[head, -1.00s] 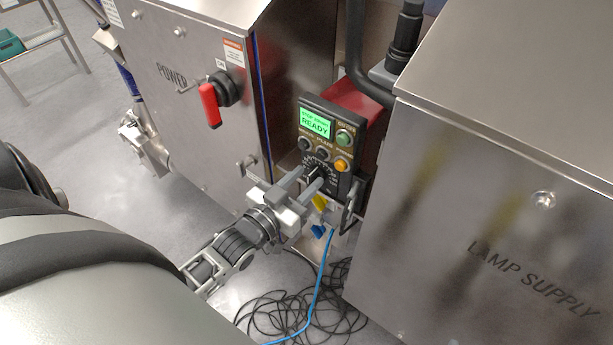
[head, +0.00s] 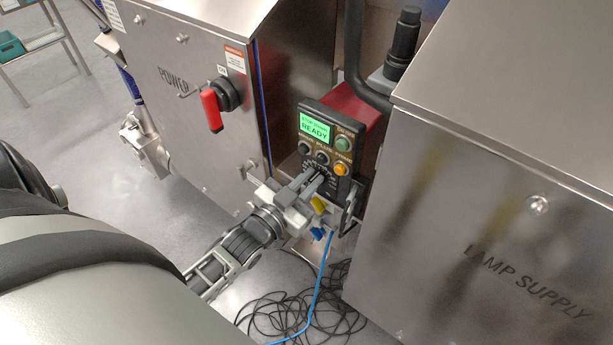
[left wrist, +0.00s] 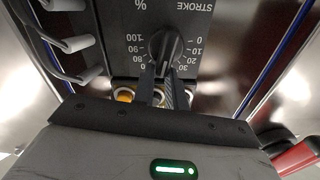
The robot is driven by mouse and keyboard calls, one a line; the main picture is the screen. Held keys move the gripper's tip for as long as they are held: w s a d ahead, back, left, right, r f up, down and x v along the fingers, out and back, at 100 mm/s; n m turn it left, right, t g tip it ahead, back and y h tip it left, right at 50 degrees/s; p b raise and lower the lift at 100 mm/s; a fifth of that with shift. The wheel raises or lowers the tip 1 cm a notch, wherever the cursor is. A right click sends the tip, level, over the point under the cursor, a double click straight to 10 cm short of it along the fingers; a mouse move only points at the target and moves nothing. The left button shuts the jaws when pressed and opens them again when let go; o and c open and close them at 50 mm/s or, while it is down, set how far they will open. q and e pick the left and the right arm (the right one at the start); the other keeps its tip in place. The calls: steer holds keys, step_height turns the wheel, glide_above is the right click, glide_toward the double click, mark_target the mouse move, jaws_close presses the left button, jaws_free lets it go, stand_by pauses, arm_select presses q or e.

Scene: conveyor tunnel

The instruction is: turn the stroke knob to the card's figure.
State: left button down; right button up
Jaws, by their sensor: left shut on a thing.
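The stroke knob (left wrist: 165,45) is a round black knob with a pointer. It sits on the dark control panel (left wrist: 120,20), inside a percent scale marked STROKE that shows upside down in the left wrist view. My left gripper (left wrist: 164,82) is shut on the knob, with one finger at each side of its bar. In the head view my left gripper (head: 316,182) reaches the panel's lower part and hides most of the knob. The panel's green screen (head: 315,127) reads READY; its smaller top line is too small to read surely. I see no card that I can make out.
The panel has a green button (head: 343,144) and an orange button (head: 341,169) close above the gripper. A red-handled power switch (head: 212,108) is on the left cabinet. The LAMP SUPPLY cabinet (head: 480,200) stands close at right. A blue cable (head: 319,285) and black cables lie below.

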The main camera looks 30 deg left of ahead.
arm_select(q)
steer(key=shift+s+d+f+m, duration=0.1)
steer(key=shift+s+f+m, duration=0.1)
steer(key=shift+f+m, duration=0.6)
steer(key=shift+r, duration=0.15)
steer(key=c, duration=1.4)
jaws_free()
steer(key=shift+c, duration=0.2)
steer(key=shift+w, duration=0.1)
steer(key=shift+r, duration=0.2)
steer(key=s+a, duration=0.1)
steer(key=s, duration=1.5)
steer(key=shift+a+b, duration=0.15)
steer(key=shift+b, duration=0.3)
